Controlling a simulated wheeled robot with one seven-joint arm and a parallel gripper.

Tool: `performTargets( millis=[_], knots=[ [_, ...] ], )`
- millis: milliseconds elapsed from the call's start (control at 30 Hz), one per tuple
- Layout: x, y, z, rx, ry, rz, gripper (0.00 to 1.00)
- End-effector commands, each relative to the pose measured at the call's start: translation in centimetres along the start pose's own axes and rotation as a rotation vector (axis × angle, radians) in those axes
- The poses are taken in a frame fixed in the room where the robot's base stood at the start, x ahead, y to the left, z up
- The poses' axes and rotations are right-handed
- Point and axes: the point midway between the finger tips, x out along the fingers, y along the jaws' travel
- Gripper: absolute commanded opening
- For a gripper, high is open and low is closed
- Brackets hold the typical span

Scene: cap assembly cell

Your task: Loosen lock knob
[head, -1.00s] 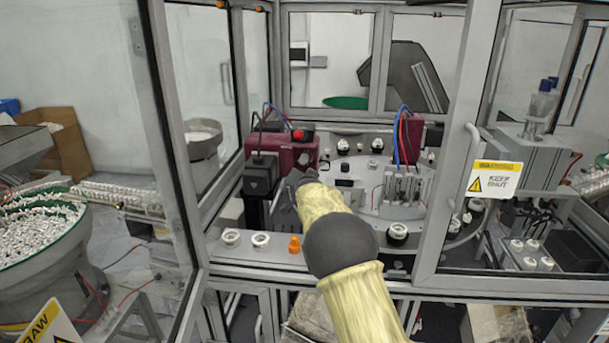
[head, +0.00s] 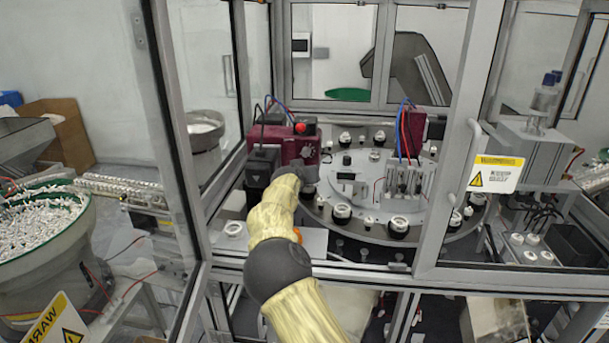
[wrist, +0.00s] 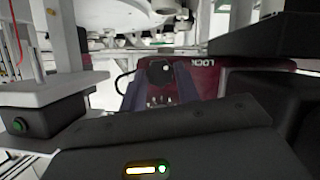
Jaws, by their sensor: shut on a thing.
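The lock knob (wrist: 158,70) is a dark round knob on a maroon housing (wrist: 215,82), beside upside-down "LOCK" lettering in the wrist view. My gripper (wrist: 161,78) has its two dark fingers on either side of the knob and is shut on it. In the head view the maroon housing (head: 292,146) stands at the left of the round table, with a red button on top. My gripper (head: 298,173) is at the housing's lower front there, and my forearm and the gripper hide the knob.
The round table (head: 380,240) carries several black-and-white holders right of my arm. A black box (head: 262,165) adjoins the housing on the left. The cell's upright frame post (head: 447,150) and its door with a warning sign (head: 495,174) stand at right.

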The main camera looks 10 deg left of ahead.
Motion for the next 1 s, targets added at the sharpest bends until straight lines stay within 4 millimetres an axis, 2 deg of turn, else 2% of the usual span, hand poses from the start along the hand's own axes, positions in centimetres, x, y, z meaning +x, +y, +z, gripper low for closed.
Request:
performTargets(
  millis=[433, 467, 567, 1000],
  knots=[
    [0.11, -0.10, 0.41, -0.015, -0.008, 0.006, 0.09],
    [0.11, -0.10, 0.41, -0.015, -0.008, 0.006, 0.34],
    [0.10, -0.07, 0.35, -0.015, -0.007, 0.006, 0.53],
    [-0.58, -0.07, 0.16, -0.013, -0.002, 0.006, 0.53]
  ],
)
